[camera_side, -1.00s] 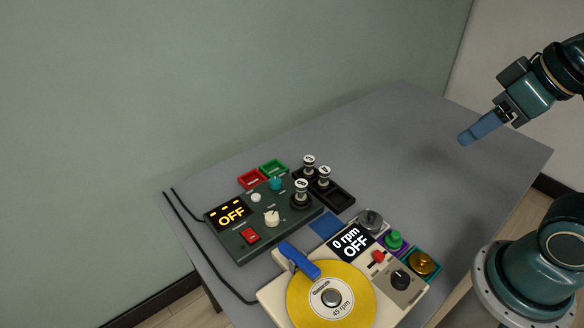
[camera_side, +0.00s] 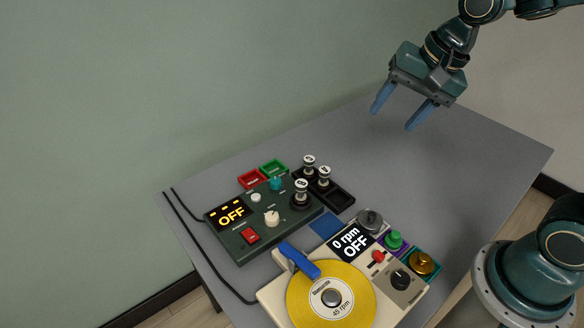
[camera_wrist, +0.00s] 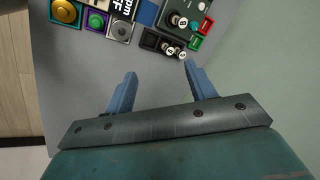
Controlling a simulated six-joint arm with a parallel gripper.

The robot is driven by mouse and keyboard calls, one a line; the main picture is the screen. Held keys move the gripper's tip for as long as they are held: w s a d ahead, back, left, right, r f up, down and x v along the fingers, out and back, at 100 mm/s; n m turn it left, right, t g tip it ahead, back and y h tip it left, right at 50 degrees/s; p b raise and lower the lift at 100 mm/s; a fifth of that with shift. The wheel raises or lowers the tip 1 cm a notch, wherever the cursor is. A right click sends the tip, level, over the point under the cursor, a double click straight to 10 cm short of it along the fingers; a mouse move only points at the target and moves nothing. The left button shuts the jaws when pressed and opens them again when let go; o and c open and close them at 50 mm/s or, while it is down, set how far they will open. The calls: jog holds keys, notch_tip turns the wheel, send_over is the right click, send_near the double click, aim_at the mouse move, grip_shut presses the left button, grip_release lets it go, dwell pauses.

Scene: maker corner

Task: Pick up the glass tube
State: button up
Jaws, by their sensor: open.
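Three small upright tubes with pale labelled tops and dark bases show in the side view. One tube (camera_side: 309,164) and a second tube (camera_side: 324,175) stand in a black tray (camera_side: 341,197). A third tube (camera_side: 301,191) stands on a round black seat on the dark green device (camera_side: 245,250). My gripper (camera_side: 391,121) is open and empty, high above the table, up and right of the tubes. In the wrist view the fingers of my gripper (camera_wrist: 160,69) are apart, with the tubes ahead of them near the top.
A red bin (camera_side: 251,179) and a green bin (camera_side: 274,168) sit behind the device. A cream turntable unit (camera_side: 270,292) with a yellow disc (camera_side: 352,312) is in front, beside a blue pad (camera_side: 326,223). The table's right side (camera_side: 450,170) is clear.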

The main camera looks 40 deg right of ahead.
jog(key=w+a+f+m+g+y, duration=0.1)
jog(key=w+a+f+m, duration=0.1)
jog(key=w+f+m, duration=0.45)
jog(key=m+y, duration=0.2)
jog(key=m, duration=0.6)
send_near(305, 183)
jog(key=shift+w+r+n+g, duration=0.25)
jog(key=shift+r+g, duration=0.15)
jog(key=shift+r, duration=0.4)
jog(key=shift+h, duration=0.3)
jog(key=shift+x, duration=4.3)
jog(key=shift+s+a, duration=0.1)
jog(key=shift+x, duration=2.55)
jog(key=c, duration=1.1)
